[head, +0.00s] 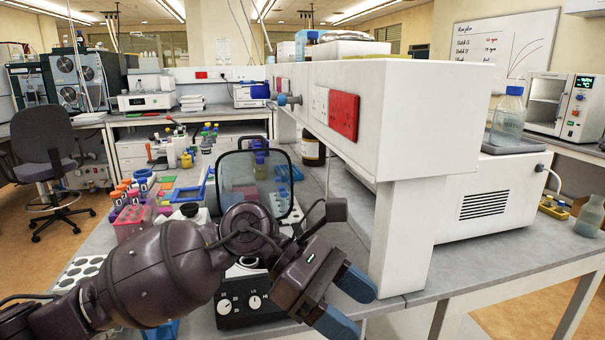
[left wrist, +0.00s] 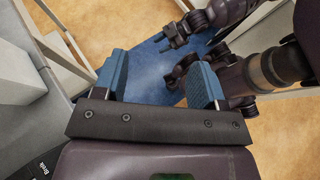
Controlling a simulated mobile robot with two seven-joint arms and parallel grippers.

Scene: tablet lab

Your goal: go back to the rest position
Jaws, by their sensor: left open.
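My left gripper (head: 347,303) is in the lower middle of the head view, at the front edge of the bench, left of the white shelf's leg. Its two blue fingertips are apart with nothing between them. In the left wrist view the open fingers (left wrist: 157,80) show with a blue surface and floor beyond. A dark forked arm end (left wrist: 178,34), seemingly of my right arm, shows at the top of that view. Whether its jaws are open or shut is unclear. My right arm does not show in the head view.
A black-framed clear shield (head: 262,172) stands behind my left forearm, above a black device with knobs (head: 240,312). A pink tube rack (head: 133,222) is left of it. The white shelf leg (head: 402,235) stands close to the gripper's right. Open floor lies at the left.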

